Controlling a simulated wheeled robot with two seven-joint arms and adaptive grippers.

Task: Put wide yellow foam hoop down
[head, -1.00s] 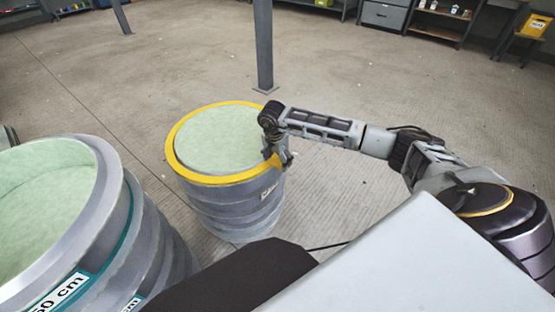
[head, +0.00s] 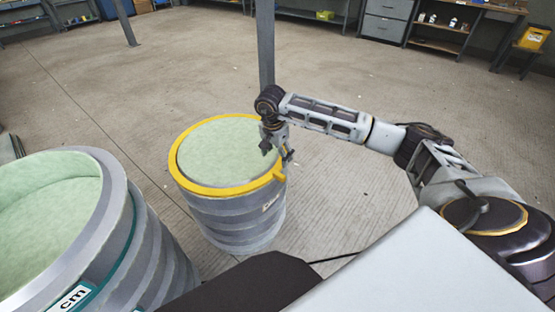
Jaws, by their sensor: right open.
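The wide yellow foam hoop (head: 207,189) lies flat around the top rim of the smaller grey ribbed mould (head: 236,221). Pale green material (head: 219,152) fills the hoop's middle. A short yellow tab (head: 281,177) sticks out at the hoop's right side. My right gripper (head: 277,156) is open just above the hoop's right edge, its fingers pointing down and apart from the hoop as far as I can see. My left gripper is not in view.
A larger grey mould (head: 150,245) with a teal band and a "cm" label stands at the lower left. A grey post (head: 265,45) rises behind the smaller mould. Shelves and drawers (head: 387,20) line the back. The concrete floor between is mostly clear.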

